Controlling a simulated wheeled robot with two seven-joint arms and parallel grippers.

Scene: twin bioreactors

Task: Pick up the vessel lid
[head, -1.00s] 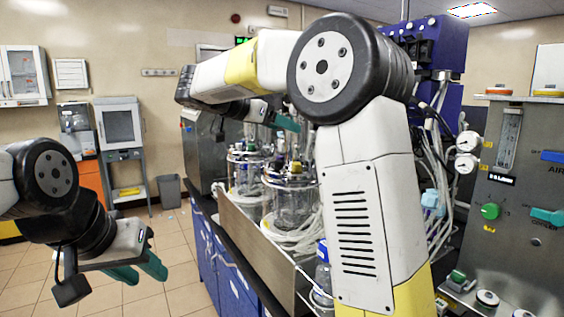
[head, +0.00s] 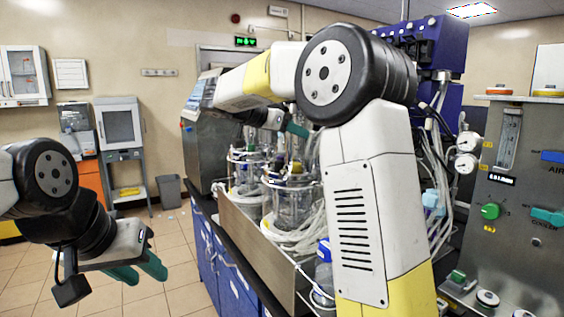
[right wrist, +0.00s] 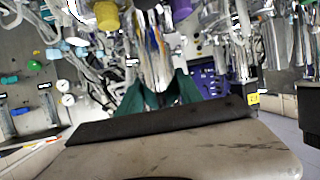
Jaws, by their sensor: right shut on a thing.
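My right gripper (head: 290,128) is above the two glass vessels in the head view, mostly hidden behind my own right arm. In the right wrist view its green fingers (right wrist: 158,92) are close together around metal fittings (right wrist: 152,62), which appear to belong to the vessel lid. The lid's plate and the exact grip point cannot be made out. The front glass vessel (head: 292,208) stands below with a metal rim, and the rear vessel (head: 247,178) stands behind it. My left gripper (head: 138,270) is open and empty, low at the left.
The vessels stand among pale coiled tubes (head: 300,238) behind a metal panel (head: 262,238) on the blue-fronted bench. A control panel (head: 525,190) with gauges and knobs is at the right. Hoses crowd the space behind my right arm.

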